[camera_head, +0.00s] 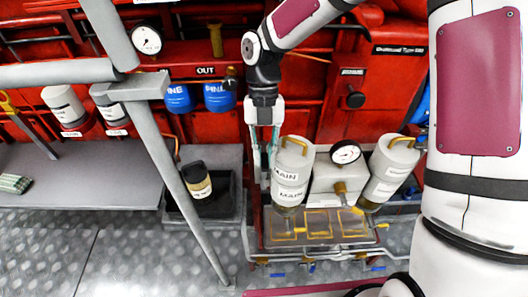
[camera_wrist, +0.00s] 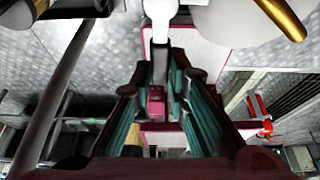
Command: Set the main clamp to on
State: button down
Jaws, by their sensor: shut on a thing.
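My gripper (camera_head: 264,180) points down just left of the white canister labelled MAIN (camera_head: 292,178), whose yellow top handle (camera_wrist: 284,18) shows at the upper right of the wrist view. In the wrist view the teal finger pads (camera_wrist: 160,110) stand close together around a small dark red piece (camera_wrist: 155,101). It appears to be the main clamp's handle. The fingers are shut on it. The rest of the clamp is mostly hidden by the fingers, and I cannot tell its setting.
A pressure gauge (camera_head: 345,152) and a second white canister (camera_head: 391,166) stand to the right. A grey pipe post (camera_head: 178,170) slants at the left. A dark tray (camera_head: 226,205) holds a black-capped bottle (camera_head: 197,181). Yellow-marked plates (camera_head: 318,226) lie below. The floor at lower left is clear.

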jog(key=c, duration=1.6)
grip_release()
jog(key=shift+o, duration=0.2)
